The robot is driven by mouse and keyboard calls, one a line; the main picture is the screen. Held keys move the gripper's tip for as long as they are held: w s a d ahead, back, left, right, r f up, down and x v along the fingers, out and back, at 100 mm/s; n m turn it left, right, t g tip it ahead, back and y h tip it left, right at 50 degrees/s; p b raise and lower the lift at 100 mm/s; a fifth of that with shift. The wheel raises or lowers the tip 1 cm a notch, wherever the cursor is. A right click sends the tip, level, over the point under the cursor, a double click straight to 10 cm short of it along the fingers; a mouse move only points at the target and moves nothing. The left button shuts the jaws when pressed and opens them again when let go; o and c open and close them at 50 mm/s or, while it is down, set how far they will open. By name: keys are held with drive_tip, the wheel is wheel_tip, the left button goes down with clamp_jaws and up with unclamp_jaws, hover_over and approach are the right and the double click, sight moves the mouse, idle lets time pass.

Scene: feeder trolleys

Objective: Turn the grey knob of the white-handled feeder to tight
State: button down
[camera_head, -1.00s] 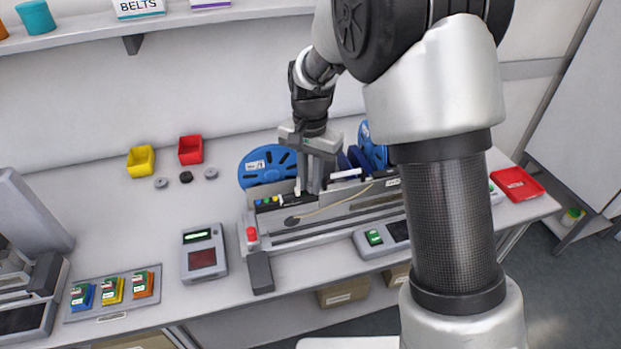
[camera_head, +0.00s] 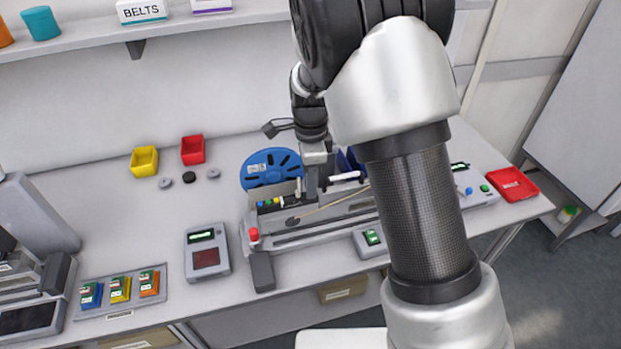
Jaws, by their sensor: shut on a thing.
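The feeder trolley (camera_head: 290,238) stands on the bench, with a blue reel (camera_head: 272,168) behind its left part. The feeder's white handle (camera_head: 347,177) shows just right of my gripper (camera_head: 312,192). My gripper points down at the feeder's top, its fingers seen nearly edge-on. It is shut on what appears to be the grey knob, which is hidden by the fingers. The knob's marking and how tight it is cannot be seen.
A red button (camera_head: 253,234) sits at the machine's left end. A grey device with a screen (camera_head: 207,252) stands left of it. Yellow (camera_head: 144,161) and red (camera_head: 192,150) bins are at the back. My forearm covers the machine's right part.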

drive_tip(key=shift+m+p, duration=1.1)
drive_tip(key=shift+m, duration=1.2)
drive_tip(key=c, duration=1.7)
unclamp_jaws()
drive_tip(key=shift+o, duration=0.2)
drive_tip(key=shift+r, duration=0.1)
wheel_tip(320, 180, up, 17)
drive_tip(key=shift+r, duration=0.15)
